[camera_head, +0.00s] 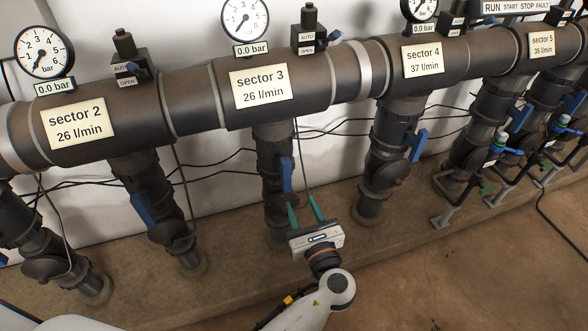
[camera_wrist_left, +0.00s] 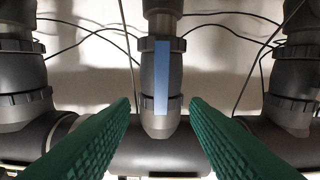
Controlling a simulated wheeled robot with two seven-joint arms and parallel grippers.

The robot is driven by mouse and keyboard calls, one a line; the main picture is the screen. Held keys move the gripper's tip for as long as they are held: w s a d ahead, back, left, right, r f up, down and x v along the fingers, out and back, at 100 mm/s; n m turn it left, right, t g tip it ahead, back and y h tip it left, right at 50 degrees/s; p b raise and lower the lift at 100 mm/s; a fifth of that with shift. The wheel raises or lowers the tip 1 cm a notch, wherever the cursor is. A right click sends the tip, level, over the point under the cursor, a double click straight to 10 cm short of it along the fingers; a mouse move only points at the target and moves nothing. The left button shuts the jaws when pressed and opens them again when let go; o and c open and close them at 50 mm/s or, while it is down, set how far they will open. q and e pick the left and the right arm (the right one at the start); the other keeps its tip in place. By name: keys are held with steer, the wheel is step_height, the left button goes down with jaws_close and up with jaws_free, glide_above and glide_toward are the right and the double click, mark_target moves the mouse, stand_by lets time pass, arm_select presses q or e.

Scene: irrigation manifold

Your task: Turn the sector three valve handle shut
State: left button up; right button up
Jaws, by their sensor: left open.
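The sector three valve handle (camera_head: 286,173) is a flat blue lever on the dark vertical pipe below the "sector 3" label (camera_head: 260,86). It lies lengthwise along the pipe. My left gripper (camera_head: 303,207) has two green fingers and is open and empty, just below and in front of the handle. In the left wrist view the handle (camera_wrist_left: 161,78) stands upright in the middle, seen beyond the gap between the open fingers (camera_wrist_left: 160,105). The fingers do not appear to touch it. My right gripper is out of view.
Neighbouring blue handles hang on the sector 2 pipe (camera_head: 143,208) and the sector 4 pipe (camera_head: 418,145). Thin black cables (camera_head: 216,160) run along the white wall behind. The pipes stand on a concrete ledge (camera_head: 240,245).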

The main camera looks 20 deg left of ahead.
mark_target(287, 176)
arm_select(q)
steer(key=b+x, duration=0.2)
steer(key=x, duration=0.9)
steer(key=shift+w+a, duration=0.15)
steer(key=shift+w+a+r, duration=0.1)
steer(key=shift+w+a, duration=0.05)
steer(key=shift+w, duration=0.1)
steer(key=shift+c, duration=0.3)
jaws_close()
